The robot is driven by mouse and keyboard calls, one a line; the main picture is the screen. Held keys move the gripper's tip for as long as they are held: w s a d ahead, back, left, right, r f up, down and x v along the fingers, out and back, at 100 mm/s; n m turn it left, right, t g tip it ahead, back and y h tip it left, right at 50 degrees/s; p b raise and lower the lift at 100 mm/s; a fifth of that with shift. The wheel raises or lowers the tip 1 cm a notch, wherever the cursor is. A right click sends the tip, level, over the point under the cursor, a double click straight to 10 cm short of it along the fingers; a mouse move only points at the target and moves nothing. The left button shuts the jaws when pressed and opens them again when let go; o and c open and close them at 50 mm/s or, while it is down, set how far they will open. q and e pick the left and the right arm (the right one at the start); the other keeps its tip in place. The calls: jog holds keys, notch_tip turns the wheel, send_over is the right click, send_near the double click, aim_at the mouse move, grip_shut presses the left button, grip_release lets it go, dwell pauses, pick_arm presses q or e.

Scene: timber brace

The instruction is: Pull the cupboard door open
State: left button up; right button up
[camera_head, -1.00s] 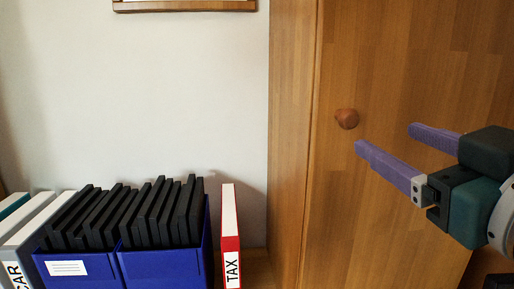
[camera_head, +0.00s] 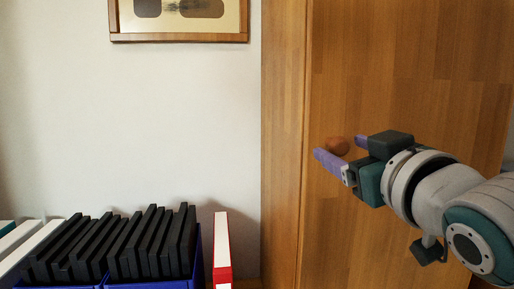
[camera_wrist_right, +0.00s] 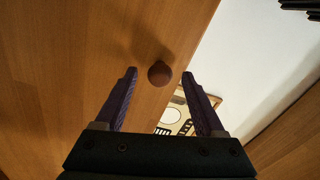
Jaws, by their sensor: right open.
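The wooden cupboard door (camera_head: 400,75) stands at the right in the head view and looks shut. Its round brown knob (camera_head: 337,146) is near the door's left edge. My right gripper (camera_head: 338,148) is open at the knob, with its purple fingers on either side in the head view. In the right wrist view, the knob (camera_wrist_right: 160,73) shows centred between the open fingers (camera_wrist_right: 160,80), at about the level of their tips or just beyond. I cannot tell whether either finger touches it. My left gripper is not in view.
Black files in blue boxes (camera_head: 155,284) stand at the lower left, beside a red and white binder (camera_head: 222,250). A framed picture (camera_head: 180,38) hangs on the pale wall (camera_head: 120,120). The space in front of the wall above the files is clear.

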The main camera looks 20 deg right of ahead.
jog(key=shift+c, duration=0.2)
grip_shut()
dwell(1.1)
